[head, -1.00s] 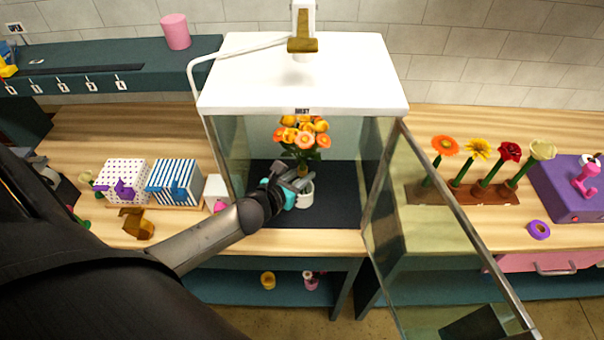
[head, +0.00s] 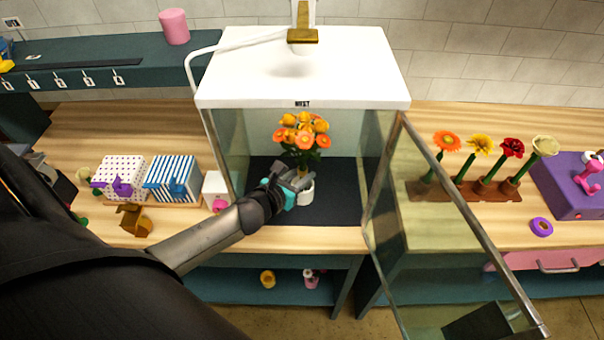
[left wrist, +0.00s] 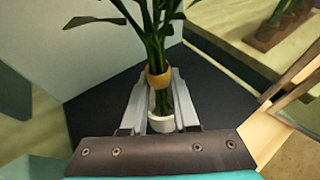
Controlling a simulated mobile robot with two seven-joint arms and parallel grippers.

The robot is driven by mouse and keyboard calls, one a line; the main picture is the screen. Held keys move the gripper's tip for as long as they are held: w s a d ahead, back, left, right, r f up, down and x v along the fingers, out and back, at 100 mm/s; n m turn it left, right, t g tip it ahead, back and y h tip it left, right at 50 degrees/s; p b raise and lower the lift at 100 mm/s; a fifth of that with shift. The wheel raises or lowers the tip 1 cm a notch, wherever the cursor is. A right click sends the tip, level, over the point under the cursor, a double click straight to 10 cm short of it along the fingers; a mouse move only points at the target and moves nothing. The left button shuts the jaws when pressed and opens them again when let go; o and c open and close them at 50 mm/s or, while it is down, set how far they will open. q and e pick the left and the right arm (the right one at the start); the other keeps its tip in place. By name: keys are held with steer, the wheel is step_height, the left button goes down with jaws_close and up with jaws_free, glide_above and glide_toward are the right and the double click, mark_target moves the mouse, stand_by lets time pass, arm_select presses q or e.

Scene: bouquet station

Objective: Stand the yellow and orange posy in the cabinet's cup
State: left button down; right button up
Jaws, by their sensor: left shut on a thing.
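The yellow and orange posy (head: 303,132) is upright inside the open glass-fronted cabinet (head: 303,85). My left gripper (head: 299,182) reaches in from the front and is shut on the posy's stems. In the left wrist view the stems (left wrist: 155,40) pass through a tan band (left wrist: 158,78) between the fingers (left wrist: 157,95). The white cup (head: 307,193) stands on the cabinet's dark floor, partly hidden by the gripper. It also shows in the left wrist view (left wrist: 160,123), right below the stem ends, which appear to reach into its mouth. How deep they sit is hidden. My right gripper is not in view.
The cabinet's glass door (head: 440,230) swings open toward the front right. A wooden rack (head: 465,190) with several single flowers stands to the right, near a purple box (head: 570,187). Dotted and striped boxes (head: 172,180) stand to the left of the cabinet.

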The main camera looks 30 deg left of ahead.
arm_select(q)
steer(key=shift+f, duration=0.3)
steer(key=shift+c, duration=0.2)
jaws_free()
stand_by(0.5)
steer(key=shift+s, duration=0.15)
stand_by(0.4)
steer(key=shift+p+v, duration=0.75)
steer(key=shift+v, duration=1.35)
steer(key=shift+p+v, duration=0.65)
steer(key=shift+v, duration=1.65)
